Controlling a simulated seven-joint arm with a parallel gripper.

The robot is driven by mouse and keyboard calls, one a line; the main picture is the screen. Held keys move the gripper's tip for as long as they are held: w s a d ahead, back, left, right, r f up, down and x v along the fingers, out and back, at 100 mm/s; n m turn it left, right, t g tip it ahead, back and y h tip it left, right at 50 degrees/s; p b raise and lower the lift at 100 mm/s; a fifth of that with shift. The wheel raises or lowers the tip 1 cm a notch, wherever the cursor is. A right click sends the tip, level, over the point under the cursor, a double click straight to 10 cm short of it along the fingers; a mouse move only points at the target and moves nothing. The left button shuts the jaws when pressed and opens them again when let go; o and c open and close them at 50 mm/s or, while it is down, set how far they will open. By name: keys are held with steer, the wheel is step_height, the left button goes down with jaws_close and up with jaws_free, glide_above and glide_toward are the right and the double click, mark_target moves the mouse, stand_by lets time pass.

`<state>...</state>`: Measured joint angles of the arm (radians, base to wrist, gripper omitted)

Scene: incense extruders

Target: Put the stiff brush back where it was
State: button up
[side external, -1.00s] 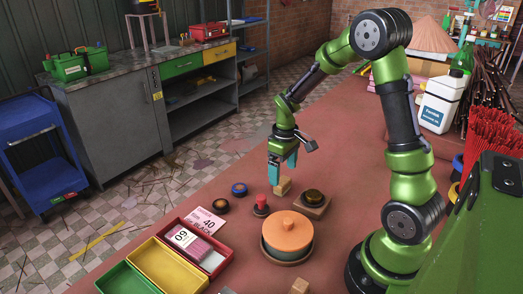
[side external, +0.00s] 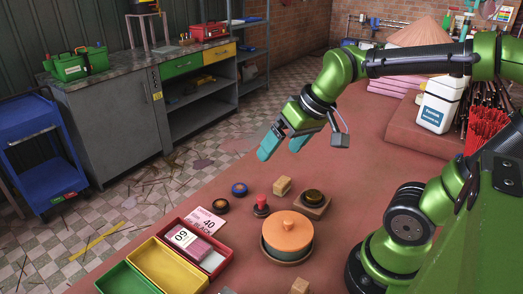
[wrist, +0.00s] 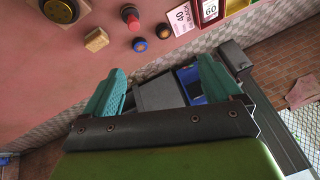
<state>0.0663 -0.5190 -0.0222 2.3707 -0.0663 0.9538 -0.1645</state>
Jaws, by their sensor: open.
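A small tan block (side external: 283,186) stands on the reddish table, left of a dark round piece on a wooden base. It may be the stiff brush, but no bristles can be made out. It also shows in the wrist view (wrist: 96,39), upper left. My gripper (side external: 282,149) is raised above and beyond the block, tilted, with its teal fingers spread. In the wrist view my gripper (wrist: 160,75) has nothing between its fingers; only the distant floor and cabinets show there. The block is apart from the fingers.
Near the block are the dark round piece (side external: 314,195), a red-topped piece (side external: 261,205), a blue ring (side external: 239,189) and a brown ring (side external: 220,206). An orange-lidded pot (side external: 287,233) and a red tray (side external: 219,267) with number cards stand nearer. The table's left edge borders the tiled floor.

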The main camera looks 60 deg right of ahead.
steer(key=shift+m+t+y, duration=0.3)
steer(key=shift+m+t, duration=0.1)
steer(key=shift+t, duration=0.4)
steer(key=s+a, duration=0.1)
steer(key=s+a+r, duration=0.1)
steer(key=s+a, duration=0.1)
steer(key=shift+s, duration=0.2)
stand_by(0.4)
